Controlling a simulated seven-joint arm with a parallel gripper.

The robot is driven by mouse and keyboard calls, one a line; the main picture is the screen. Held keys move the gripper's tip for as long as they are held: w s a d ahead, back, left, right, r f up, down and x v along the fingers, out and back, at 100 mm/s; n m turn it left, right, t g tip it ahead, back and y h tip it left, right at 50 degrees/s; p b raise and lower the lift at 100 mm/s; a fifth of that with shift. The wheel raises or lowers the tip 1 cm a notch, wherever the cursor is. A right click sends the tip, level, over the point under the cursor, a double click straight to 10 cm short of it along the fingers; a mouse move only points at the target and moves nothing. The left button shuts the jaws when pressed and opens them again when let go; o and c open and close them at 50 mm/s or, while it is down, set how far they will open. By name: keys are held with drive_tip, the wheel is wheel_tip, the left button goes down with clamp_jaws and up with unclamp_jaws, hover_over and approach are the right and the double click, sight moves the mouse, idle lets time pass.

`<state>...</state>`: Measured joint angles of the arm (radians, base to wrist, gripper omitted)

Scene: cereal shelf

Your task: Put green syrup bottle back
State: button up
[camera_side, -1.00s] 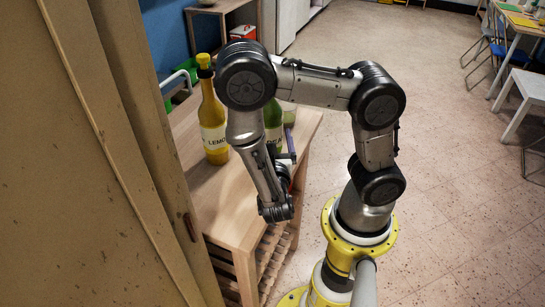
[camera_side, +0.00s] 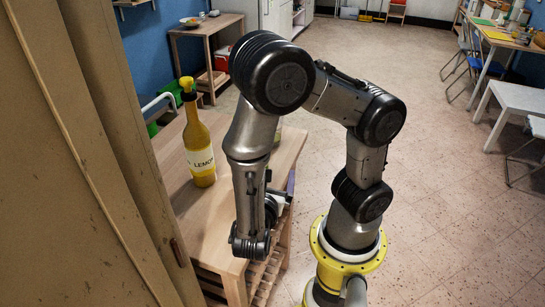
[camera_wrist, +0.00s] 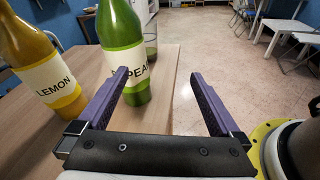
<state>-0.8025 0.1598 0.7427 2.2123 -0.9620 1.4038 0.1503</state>
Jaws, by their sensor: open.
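The green syrup bottle (camera_wrist: 125,40) with a "PEAR" label stands upright on the wooden table (camera_wrist: 165,60) in the wrist view. Its top is cut off by the frame. My gripper (camera_wrist: 160,75) is open and empty, with purple fingers. The bottle is ahead of the fingers, toward the left one, which overlaps its label. In the side view my arm hides the green bottle almost fully, and only a bit of a purple finger shows. The yellow lemon bottle (camera_side: 198,140) stands on the table to the left; it also shows in the wrist view (camera_wrist: 50,70).
A clear glass (camera_wrist: 150,40) stands behind the green bottle near the table's right edge. A tall wooden panel (camera_side: 85,150) borders the table's left side in the side view. Open floor (camera_side: 400,200) lies right of the table.

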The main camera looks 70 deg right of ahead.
drive_tip(key=s+a+r+m+g+y, duration=0.1)
drive_tip(key=s+r+m+g+y, duration=0.35)
drive_tip(key=m+y, duration=0.65)
drive_tip(key=a+r+m+t+y, duration=0.4)
drive_tip(key=r+m+t, duration=0.3)
drive_tip(key=r, duration=0.1)
drive_tip(key=shift+w+y, duration=0.35)
drive_tip(key=shift+y, duration=0.05)
